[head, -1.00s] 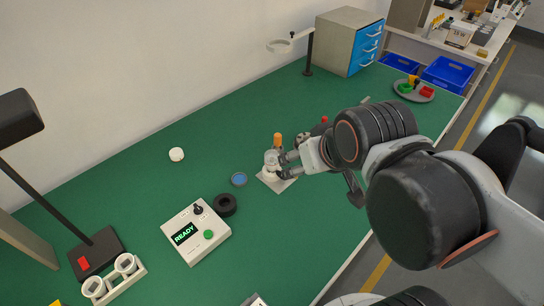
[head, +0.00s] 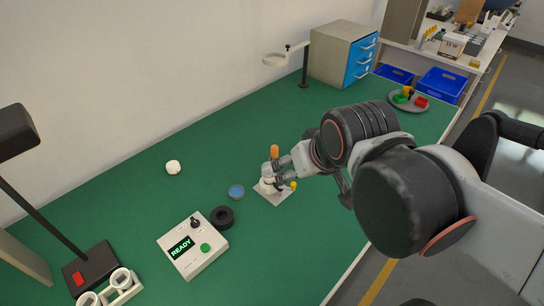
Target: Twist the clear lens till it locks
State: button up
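A pale, roundish fitting (head: 265,171) stands on a light square base plate (head: 281,197) near the middle of the green bench; I take its upper part for the clear lens, but it is too small to separate from what is under it. An orange piece (head: 274,151) shows just above and behind it. My gripper (head: 272,170) is at the fitting from the right, its fingers around or beside the upper part. The fingers hide part of it, and I cannot tell whether they press on it or whether the lens is seated.
A control box (head: 193,246) reading READY, a black ring (head: 221,217) and a blue disc (head: 236,192) lie left of the plate. A white round piece (head: 173,167) lies farther back. A magnifier stand (head: 305,68) and drawer cabinet (head: 340,56) stand behind. Open bench lies between.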

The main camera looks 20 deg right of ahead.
jog(key=w+f+g, duration=0.1)
jog(key=w+f, duration=0.1)
jog(key=w, duration=0.7)
jog(key=g, duration=0.1)
send_near(269, 167)
jog(key=shift+m, duration=0.4)
jog(key=b+x, duration=0.6)
jog(key=x, duration=0.4)
jog(key=shift+c, duration=0.5)
jog(key=c, duration=1)
